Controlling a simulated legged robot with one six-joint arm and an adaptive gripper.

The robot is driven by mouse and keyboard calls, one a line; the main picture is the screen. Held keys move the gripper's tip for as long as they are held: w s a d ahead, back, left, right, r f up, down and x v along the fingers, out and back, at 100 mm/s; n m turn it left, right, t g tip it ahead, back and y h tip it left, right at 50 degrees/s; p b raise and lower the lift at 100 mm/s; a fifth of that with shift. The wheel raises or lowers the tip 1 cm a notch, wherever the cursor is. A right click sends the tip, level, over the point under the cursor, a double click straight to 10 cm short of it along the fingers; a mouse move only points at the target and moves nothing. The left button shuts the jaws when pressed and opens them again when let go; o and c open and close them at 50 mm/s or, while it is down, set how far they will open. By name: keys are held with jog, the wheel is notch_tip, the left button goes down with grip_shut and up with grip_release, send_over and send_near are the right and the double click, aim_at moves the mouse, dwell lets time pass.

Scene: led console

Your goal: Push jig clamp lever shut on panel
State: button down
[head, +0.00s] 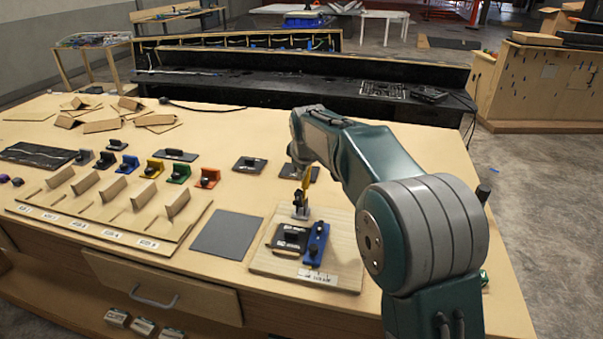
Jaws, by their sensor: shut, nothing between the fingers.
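The jig panel (340,255) is a light wooden board at the front right of the workbench. The clamp (300,211) stands at its back edge, with a grey base and a black body. Its yellow lever (306,180) points up, nearly upright. On the board, a dark block (289,239) lies beside a blue block (317,241). My gripper (295,158) is shut and empty, close to the top of the lever; its fingers are small and hard to make out, and I cannot tell whether they touch it.
A grey mat (227,235) lies left of the panel. A wooden rack (110,215) with slanted dividers stands farther left. Several coloured blocks and dark plates lie behind it. Loose wood pieces (102,126) lie at the back left. My arm crosses the right side of the bench.

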jog(key=shift+w, duration=0.1)
jog(key=shift+w+d+f+g, duration=0.2)
jog(key=shift+w+g, duration=0.35)
jog(key=shift+g, duration=0.2)
jog(key=shift+w+d+f+g, duration=0.1)
jog(key=shift+w+f+g, duration=0.1)
jog(key=shift+w+g, duration=0.45)
jog(key=shift+w+d+f, duration=0.2)
jog(key=shift+w+f, duration=0.7)
jog(key=shift+w, duration=0.25)
jog(key=shift+w+d+f, duration=0.1)
jog(key=shift+w+f, duration=0.5)
jog(key=shift+f, duration=0.1)
jog(key=shift+f, duration=0.15)
